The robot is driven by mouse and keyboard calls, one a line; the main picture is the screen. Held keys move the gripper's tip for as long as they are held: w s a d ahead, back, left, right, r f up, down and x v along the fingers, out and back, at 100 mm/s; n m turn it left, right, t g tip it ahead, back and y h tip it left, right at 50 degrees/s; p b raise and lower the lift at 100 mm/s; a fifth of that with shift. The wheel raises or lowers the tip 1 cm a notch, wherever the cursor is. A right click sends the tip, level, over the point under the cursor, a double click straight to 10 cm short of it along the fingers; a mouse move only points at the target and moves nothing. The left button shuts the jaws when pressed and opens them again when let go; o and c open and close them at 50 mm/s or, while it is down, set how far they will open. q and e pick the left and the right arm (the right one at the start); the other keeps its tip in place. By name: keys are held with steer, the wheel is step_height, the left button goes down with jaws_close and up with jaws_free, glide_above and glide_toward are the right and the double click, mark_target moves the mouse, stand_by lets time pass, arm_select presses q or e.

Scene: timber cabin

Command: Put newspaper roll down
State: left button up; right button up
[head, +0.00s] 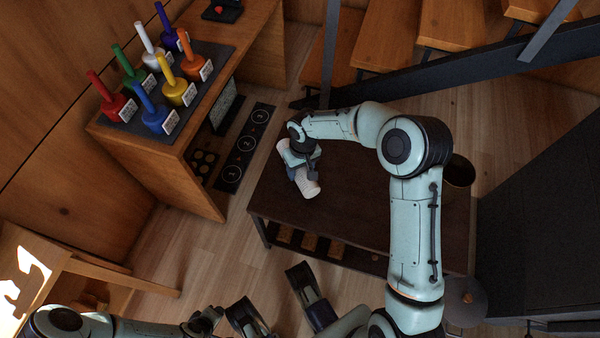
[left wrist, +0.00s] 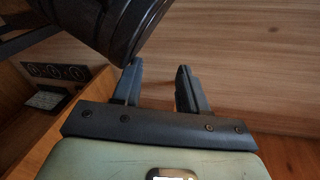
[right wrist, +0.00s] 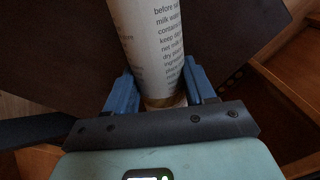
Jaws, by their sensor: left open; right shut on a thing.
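The newspaper roll (head: 310,187) is a white cylinder with printed text. My right gripper (head: 299,160) is shut on it over the left end of the dark table (head: 345,218). In the right wrist view the roll (right wrist: 147,35) stands between the two blue-grey fingers, its near end by the palm, with the dark tabletop behind. I cannot tell whether the roll touches the tabletop. My left gripper (left wrist: 159,72) is open and empty in the left wrist view, with plank floor behind it.
A wooden bench (head: 160,150) at the left carries a dark tray with several coloured, labelled, handled pieces. A dark bin (head: 459,172) stands by the table's right end. Stairs with a dark rail (head: 430,78) are behind. The tabletop right of the roll looks bare.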

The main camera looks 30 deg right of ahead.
step_height(320, 180, down, 3)
steer(key=shift+r, duration=0.1)
arm_select(q)
steer(key=shift+s+a+f, duration=0.1)
steer(key=shift+s+f, duration=0.55)
steer(key=shift+s, duration=0.1)
arm_select(e)
steer(key=o, duration=1.5)
arm_select(q)
steer(key=shift+g, duration=0.3)
